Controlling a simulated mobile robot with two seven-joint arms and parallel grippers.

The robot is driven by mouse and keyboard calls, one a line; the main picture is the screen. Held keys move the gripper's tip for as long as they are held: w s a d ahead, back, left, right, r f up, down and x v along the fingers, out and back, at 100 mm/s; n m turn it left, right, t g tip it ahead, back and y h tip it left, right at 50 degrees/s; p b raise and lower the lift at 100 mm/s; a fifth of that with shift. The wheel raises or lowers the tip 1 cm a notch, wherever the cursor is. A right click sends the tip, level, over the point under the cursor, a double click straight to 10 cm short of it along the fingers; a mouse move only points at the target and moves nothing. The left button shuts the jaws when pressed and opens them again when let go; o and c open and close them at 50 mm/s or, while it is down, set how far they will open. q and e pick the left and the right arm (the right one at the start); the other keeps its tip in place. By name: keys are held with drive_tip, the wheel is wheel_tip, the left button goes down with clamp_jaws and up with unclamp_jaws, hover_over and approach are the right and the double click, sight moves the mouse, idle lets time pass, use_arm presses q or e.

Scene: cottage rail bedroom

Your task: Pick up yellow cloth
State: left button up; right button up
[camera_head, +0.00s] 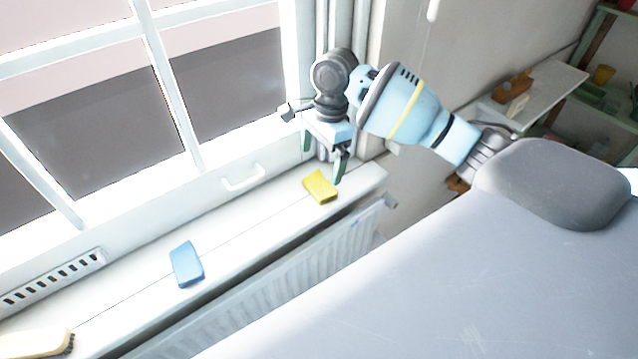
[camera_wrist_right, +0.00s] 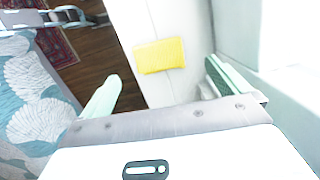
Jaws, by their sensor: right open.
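The yellow cloth (camera_head: 320,187) is a small folded pad lying on the white window sill, near the sill's right end. It also shows in the right wrist view (camera_wrist_right: 160,55), ahead of and between the two fingers. My right gripper (camera_head: 324,160) is just above the cloth in the head view, pointing down. Its fingers are apart in the right wrist view (camera_wrist_right: 163,88), with nothing between the tips. The cloth looks untouched and flat on the sill. My left gripper is out of both views.
A blue cloth (camera_head: 187,264) lies on the sill (camera_head: 245,215) further left, and a brush (camera_head: 38,342) sits at the lower left. The window with its handle (camera_head: 243,178) borders the sill behind. A radiator (camera_head: 290,280) is below the sill's front edge.

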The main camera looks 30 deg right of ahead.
sight(321, 181)
drive_tip(key=shift+w+a+f, duration=0.1)
drive_tip(key=shift+w+f, duration=0.1)
drive_tip(key=shift+f, duration=0.85)
drive_tip(key=shift+s+f+b, duration=0.15)
drive_tip(key=shift+s+f, duration=0.05)
drive_tip(key=shift+f, duration=1.1)
drive_tip(key=shift+s+f+b, duration=0.15)
drive_tip(key=shift+f, duration=1.1)
drive_tip(key=c, duration=1)
